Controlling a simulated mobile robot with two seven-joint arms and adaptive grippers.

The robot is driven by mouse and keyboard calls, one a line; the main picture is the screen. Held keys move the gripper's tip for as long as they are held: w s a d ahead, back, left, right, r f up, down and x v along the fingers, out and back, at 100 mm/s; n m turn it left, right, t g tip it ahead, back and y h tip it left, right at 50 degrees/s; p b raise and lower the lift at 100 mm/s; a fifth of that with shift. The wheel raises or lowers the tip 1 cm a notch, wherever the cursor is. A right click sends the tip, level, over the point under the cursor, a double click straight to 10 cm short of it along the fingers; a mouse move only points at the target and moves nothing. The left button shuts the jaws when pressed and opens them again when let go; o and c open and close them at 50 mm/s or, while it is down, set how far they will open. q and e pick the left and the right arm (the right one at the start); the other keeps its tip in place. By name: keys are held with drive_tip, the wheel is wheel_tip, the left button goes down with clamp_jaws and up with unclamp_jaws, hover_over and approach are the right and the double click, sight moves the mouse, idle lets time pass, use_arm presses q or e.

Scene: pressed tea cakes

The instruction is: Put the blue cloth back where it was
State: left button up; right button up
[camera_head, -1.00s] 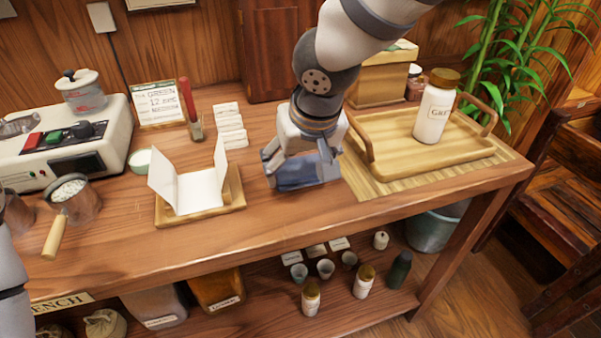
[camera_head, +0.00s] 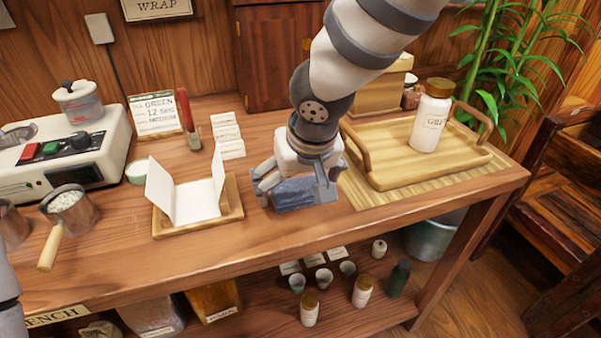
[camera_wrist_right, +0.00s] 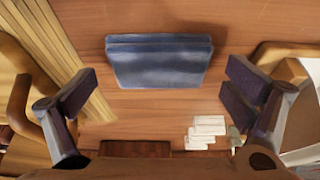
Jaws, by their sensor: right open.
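The folded blue cloth (camera_head: 294,194) lies on the wooden bench between the wrapping stand and the bamboo mat. My right gripper (camera_head: 297,190) is over it in the head view, and partly covers it. In the right wrist view the cloth (camera_wrist_right: 160,62) lies flat on the wood, ahead of and between the two spread fingers. The right gripper (camera_wrist_right: 160,95) is open with nothing between its pads, and the cloth is apart from both fingers. My left gripper is not in view; only a part of my left arm shows at the left edge.
A wooden tray (camera_head: 384,181) with a white bottle (camera_head: 430,116) stands on the mat (camera_head: 366,199) at right. A wooden stand (camera_head: 197,224) with folded white paper (camera_head: 191,197) is at left. Small white cards (camera_head: 228,137) lie behind. Bare bench lies in front of the cloth.

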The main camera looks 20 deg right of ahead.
drive_tip(key=v, duration=1.1)
drive_tip(key=shift+s+r, duration=0.2)
drive_tip(key=shift+r, duration=0.05)
